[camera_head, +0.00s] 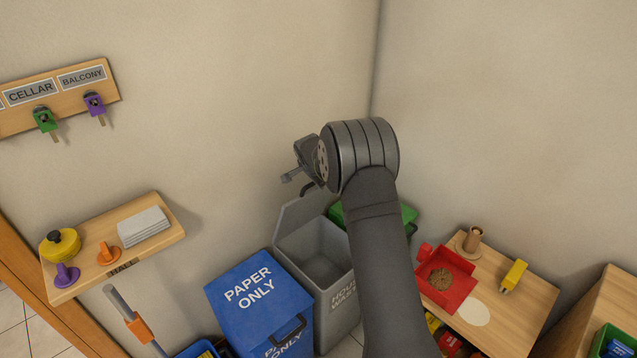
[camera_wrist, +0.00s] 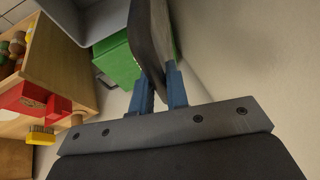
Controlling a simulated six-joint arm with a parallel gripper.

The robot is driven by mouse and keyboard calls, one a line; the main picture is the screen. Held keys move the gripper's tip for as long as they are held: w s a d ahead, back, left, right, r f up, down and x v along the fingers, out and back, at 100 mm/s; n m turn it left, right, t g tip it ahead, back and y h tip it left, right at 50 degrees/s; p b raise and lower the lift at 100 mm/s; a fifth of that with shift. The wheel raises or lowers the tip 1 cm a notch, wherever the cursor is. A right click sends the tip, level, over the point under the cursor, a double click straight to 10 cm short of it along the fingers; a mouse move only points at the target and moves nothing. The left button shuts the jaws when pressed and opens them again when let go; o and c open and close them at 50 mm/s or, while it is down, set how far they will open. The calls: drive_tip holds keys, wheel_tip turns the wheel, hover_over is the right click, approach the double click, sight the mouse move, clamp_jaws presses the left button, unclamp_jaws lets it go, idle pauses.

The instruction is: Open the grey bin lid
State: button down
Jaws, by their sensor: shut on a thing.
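The grey bin (camera_head: 337,305) stands against the wall, beside the blue bin. Its label is partly covered by my arm. Its grey lid (camera_head: 297,212) is tilted up at the back left, and the empty-looking inside of the bin shows. My gripper (camera_head: 303,183) is above the raised lid. In the wrist view my gripper (camera_wrist: 160,92) has its two blue fingers closed on a dark curved piece (camera_wrist: 148,40), which looks like the lid's handle. The exact contact is partly hidden.
A blue "PAPER ONLY" bin (camera_head: 255,290) stands left of the grey bin, and a green bin (camera_head: 408,213) is behind my arm. A wooden table (camera_head: 515,312) with a red tray (camera_head: 449,297) is at right. A wooden shelf (camera_head: 165,238) is on the left wall.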

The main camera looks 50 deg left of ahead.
drive_tip(key=shift+w, duration=0.1)
drive_tip(key=c, duration=1.4)
unclamp_jaws()
drive_tip(key=v, duration=1.7)
drive_tip(key=shift+r, duration=0.2)
drive_tip(key=x, duration=1.7)
drive_tip(key=shift+f, duration=0.2)
drive_tip(key=v, duration=1.7)
